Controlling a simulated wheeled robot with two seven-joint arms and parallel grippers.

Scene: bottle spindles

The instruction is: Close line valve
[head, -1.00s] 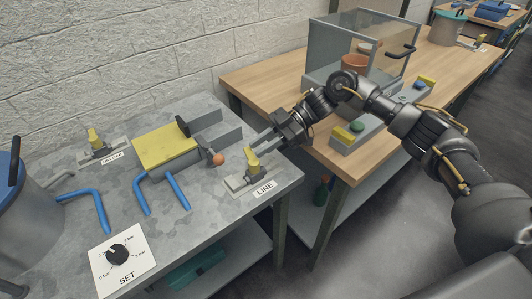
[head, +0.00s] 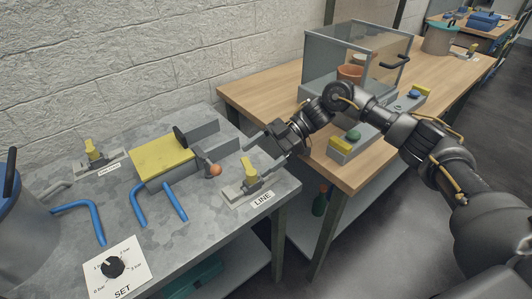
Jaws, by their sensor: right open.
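The line valve is a small grey fitting with a yellow handle (head: 249,170) on the right part of the grey metal bench, behind the LINE label (head: 262,200). Its handle stands up from the base and leans a little. My right gripper (head: 257,158) reaches in from the right. Its jaws are open and empty, with the fingertips close to the handle at its upper right. I cannot tell whether a finger touches it. My left gripper is out of view.
A yellow-topped block (head: 161,157) and an orange-red ball knob (head: 214,170) stand left of the valve. A second yellow-handled valve (head: 91,150) sits at the back left. A SET dial (head: 113,266) is in front. A wooden table (head: 258,91) stands behind right.

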